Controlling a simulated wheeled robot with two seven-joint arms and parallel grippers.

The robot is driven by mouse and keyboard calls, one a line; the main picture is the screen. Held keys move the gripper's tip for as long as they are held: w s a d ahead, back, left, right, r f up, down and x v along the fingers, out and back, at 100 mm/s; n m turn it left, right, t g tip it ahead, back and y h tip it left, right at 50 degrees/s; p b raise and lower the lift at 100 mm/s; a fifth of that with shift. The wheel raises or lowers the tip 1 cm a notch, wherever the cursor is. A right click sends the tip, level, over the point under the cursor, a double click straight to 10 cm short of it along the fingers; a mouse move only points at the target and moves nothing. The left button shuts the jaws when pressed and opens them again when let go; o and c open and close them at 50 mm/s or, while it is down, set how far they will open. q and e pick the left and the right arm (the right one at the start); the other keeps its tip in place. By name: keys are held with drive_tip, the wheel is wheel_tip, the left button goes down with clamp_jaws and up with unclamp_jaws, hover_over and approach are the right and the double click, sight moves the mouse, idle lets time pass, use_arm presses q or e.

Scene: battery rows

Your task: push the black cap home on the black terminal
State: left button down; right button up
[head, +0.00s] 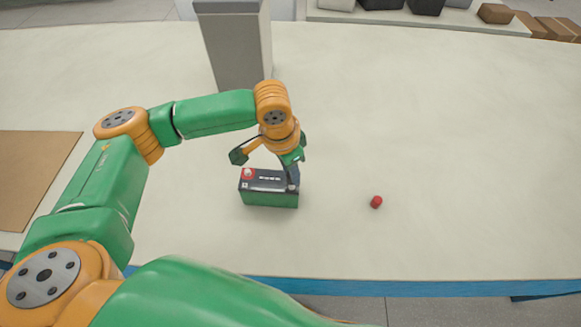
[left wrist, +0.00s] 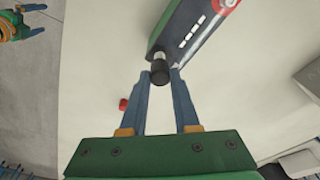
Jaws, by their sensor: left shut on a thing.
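The battery (head: 270,200) stands on the table, green with a dark top and a red ring around one terminal at its left end. In the left wrist view the battery (left wrist: 185,35) shows a bare silver terminal post (left wrist: 159,56) at its near end. My left gripper (head: 293,186) is over the battery's right end. In its wrist view the gripper (left wrist: 160,76) is shut on the black cap (left wrist: 159,73), which lines up with the post. Some silver shows above the cap; I cannot tell how far the cap is on.
A red cap (head: 376,202) lies loose on the table (head: 450,150) to the right of the battery. A grey column (head: 235,50) stands behind, and a brown board (head: 35,175) lies at the left. The table's right side is mostly clear.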

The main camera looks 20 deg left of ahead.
use_arm(q)
drive_tip(key=shift+f, duration=0.2)
drive_tip(key=shift+f, duration=0.4)
drive_tip(key=shift+f, duration=0.2)
idle(0.4)
drive_tip(key=shift+f+p, duration=0.1)
drive_tip(key=shift+p, duration=0.2)
drive_tip(key=shift+f, duration=0.1)
drive_tip(key=shift+f, duration=0.45)
idle(0.4)
